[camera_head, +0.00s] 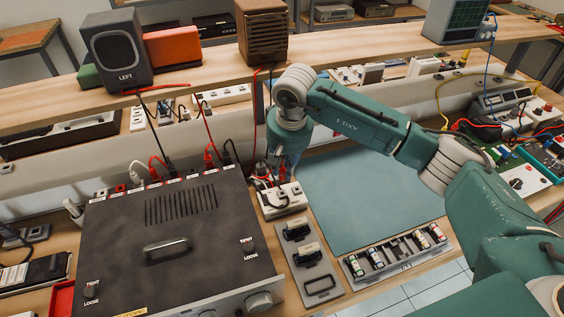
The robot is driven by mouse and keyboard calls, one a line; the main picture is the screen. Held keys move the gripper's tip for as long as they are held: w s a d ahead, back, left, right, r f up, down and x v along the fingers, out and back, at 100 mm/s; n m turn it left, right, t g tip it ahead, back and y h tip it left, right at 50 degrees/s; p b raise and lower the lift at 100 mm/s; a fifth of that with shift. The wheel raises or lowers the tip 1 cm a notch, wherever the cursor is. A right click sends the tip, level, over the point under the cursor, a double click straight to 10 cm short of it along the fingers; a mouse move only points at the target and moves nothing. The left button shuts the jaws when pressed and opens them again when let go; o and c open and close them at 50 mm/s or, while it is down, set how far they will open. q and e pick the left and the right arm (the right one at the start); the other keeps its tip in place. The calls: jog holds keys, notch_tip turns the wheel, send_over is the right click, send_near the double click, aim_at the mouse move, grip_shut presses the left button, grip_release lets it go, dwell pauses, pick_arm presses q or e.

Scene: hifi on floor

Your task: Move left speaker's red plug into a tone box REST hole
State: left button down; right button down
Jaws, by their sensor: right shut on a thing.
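The left speaker (118,52), a dark box marked LEFT, stands on the wooden shelf at the upper left. Red and black leads run down from it towards the back of the dark amplifier (200,240). Several red, black and white plugs (208,158) stand along the amplifier's back edge. My right gripper (272,178) points down just right of that edge, shut on a small plug that is mostly hidden; a bit of red shows there. Below it is a small white box (286,203) with sockets, apparently the tone box; its hole labels are too small to read. My left gripper is out of view.
A brown wooden speaker (262,30) stands on the shelf behind my arm. A grey double-clip plate (306,262) and a rack of small cylinders (398,250) lie in front. A clear teal mat (365,195) lies to the right. Loose cables crowd the amplifier's back.

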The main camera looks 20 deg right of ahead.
notch_tip(320, 180, down, 2)
jog(key=shift+a+f+b, duration=0.1)
jog(key=shift+b, duration=0.3)
jog(key=shift+f+b, duration=0.4)
jog(key=shift+f, duration=0.8)
jog(key=shift+b, duration=0.35)
jog(key=shift+f+b, duration=0.9)
jog(key=shift+b, duration=0.1)
dwell(0.9)
dwell(0.4)
jog(key=c, duration=1.5)
grip_release()
